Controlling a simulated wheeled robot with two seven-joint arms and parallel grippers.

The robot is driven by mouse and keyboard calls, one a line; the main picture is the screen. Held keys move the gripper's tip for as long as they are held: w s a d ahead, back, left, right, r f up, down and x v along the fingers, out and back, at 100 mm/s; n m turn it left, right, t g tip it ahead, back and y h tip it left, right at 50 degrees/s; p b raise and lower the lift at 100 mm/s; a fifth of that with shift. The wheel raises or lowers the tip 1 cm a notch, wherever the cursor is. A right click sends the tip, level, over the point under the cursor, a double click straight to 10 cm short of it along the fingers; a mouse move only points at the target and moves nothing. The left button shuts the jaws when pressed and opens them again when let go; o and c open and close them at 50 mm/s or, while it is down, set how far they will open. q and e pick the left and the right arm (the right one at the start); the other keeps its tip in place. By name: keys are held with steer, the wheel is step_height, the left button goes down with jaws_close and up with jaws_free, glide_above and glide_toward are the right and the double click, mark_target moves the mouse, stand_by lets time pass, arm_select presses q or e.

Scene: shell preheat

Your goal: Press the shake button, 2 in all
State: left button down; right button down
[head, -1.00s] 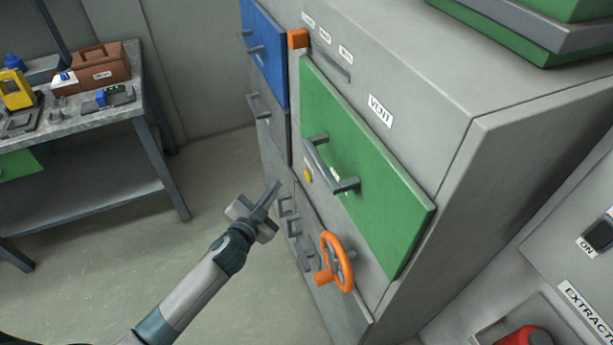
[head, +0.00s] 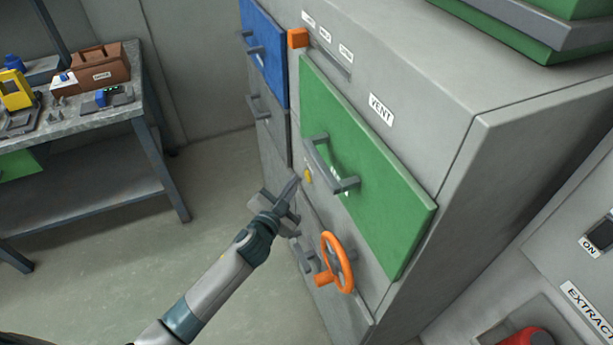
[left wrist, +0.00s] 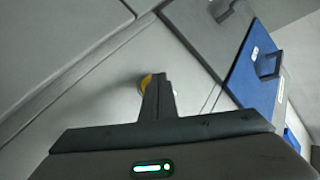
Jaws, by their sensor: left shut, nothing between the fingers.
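The shake button is a small yellow round button (head: 308,175) on the front of the grey cabinet, just left of the green door (head: 365,170). In the left wrist view the yellow button (left wrist: 147,82) is mostly hidden behind my fingertips. My left gripper (head: 292,184) is shut and empty, its tips pointing at the button from just left of it in the head view. I cannot tell whether the tips touch it. My right gripper is in neither view.
An orange handwheel (head: 338,262) juts out below the button. The green door's grey handle (head: 328,165) sticks out to the right. A blue door (head: 264,50) is at the upper left. A workbench (head: 90,122) with tools stands at left; the floor between is clear.

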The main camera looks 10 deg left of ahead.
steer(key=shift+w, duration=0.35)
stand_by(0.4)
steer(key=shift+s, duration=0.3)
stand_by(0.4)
arm_select(q)
steer(key=shift+w+d, duration=0.25)
steer(key=shift+d, duration=0.05)
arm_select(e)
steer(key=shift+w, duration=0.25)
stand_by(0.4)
arm_select(q)
steer(key=shift+w+d, duration=0.25)
steer(key=shift+d, duration=0.15)
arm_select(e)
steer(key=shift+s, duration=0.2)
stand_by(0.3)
arm_select(q)
steer(key=shift+s+a, duration=0.15)
stand_by(0.3)
steer(key=shift+s+a, duration=0.35)
steer(key=shift+a, duration=0.2)
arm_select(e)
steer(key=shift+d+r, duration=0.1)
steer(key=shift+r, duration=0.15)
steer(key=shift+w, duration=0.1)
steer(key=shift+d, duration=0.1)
